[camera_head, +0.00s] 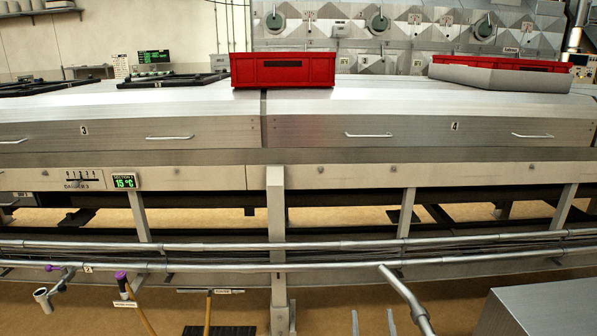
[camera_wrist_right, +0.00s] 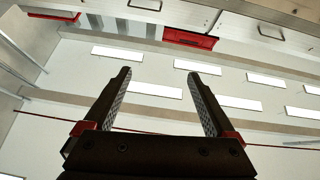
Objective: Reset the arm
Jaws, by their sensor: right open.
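My right gripper (camera_head: 373,322) shows at the bottom edge of the head view as two separate fingertips pointing up. In the right wrist view the same gripper (camera_wrist_right: 160,78) is open, with nothing between its fingers. My left gripper is not in the head view. The dryer hood section marked 4 (camera_head: 430,131) and the section marked 3 (camera_head: 130,133) look closed, with metal handles on their fronts. The wrist view faces upward, with ceiling light panels (camera_wrist_right: 155,89) behind the fingers.
Metal pipes (camera_head: 330,243) run across the dryer's lower front. A red crate (camera_head: 283,70) stands on top, and another red crate (camera_head: 500,63) sits behind a grey cover (camera_head: 500,78) at right. A metal box (camera_head: 545,308) is at the lower right.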

